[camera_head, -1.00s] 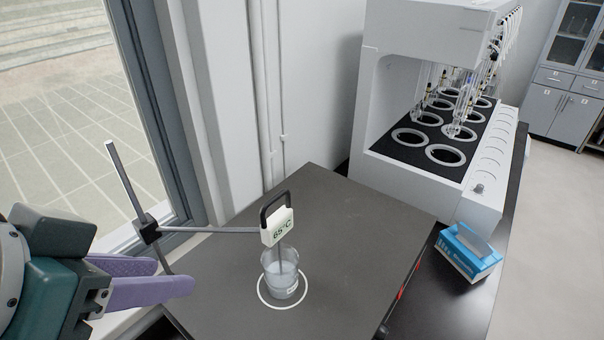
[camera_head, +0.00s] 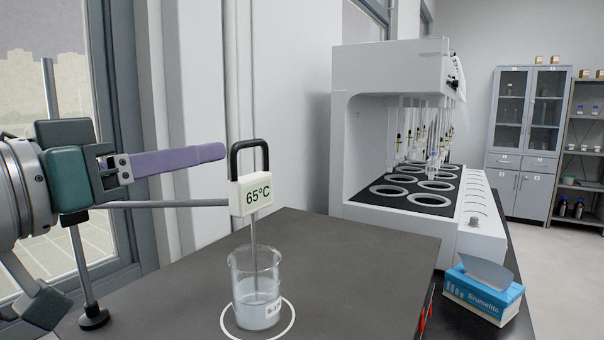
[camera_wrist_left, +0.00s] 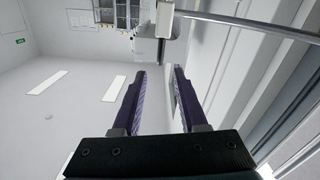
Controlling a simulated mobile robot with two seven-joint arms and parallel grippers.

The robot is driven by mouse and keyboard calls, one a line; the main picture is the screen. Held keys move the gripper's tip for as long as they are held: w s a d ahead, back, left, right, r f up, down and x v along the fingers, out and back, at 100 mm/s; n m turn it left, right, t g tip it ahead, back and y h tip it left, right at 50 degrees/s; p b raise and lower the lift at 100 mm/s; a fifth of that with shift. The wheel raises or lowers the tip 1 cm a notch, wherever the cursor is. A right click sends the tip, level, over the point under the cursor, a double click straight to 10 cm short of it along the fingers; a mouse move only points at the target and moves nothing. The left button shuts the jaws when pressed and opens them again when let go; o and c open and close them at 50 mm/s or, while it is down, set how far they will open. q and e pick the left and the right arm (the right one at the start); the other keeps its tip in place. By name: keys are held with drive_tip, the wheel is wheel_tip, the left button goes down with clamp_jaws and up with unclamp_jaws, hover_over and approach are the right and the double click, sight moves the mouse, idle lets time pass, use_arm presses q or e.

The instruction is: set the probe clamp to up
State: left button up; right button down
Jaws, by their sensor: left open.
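The probe clamp is a white block (camera_head: 251,195) reading 65°C with a black loop handle (camera_head: 249,150) on top. A thin horizontal rod joins it to an upright metal stand (camera_head: 83,265) at the left. Its thin probe (camera_head: 254,243) reaches down into a glass beaker (camera_head: 256,297) of clear liquid. My left gripper (camera_head: 222,152) comes in from the left, its purple fingers level with the handle and just left of it in the picture. In the left wrist view, the fingers (camera_wrist_left: 160,70) are apart and empty, with the rod beyond their tips. My right gripper is not in view.
The beaker stands inside a white ring on a dark bench (camera_head: 340,262). A white multi-position distiller (camera_head: 390,75) stands behind at the right. A blue tissue box (camera_head: 484,295) is at the front right. A window and wall border the left side.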

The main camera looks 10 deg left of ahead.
sight(249, 144)
use_arm(q)
drive_tip(key=p+x, duration=0.1)
drive_tip(key=x, duration=0.8)
drive_tip(key=shift+w+d, duration=0.1)
drive_tip(key=shift+w, duration=0.1)
clamp_jaws()
drive_tip(key=shift+r, duration=0.1)
idle(1.1)
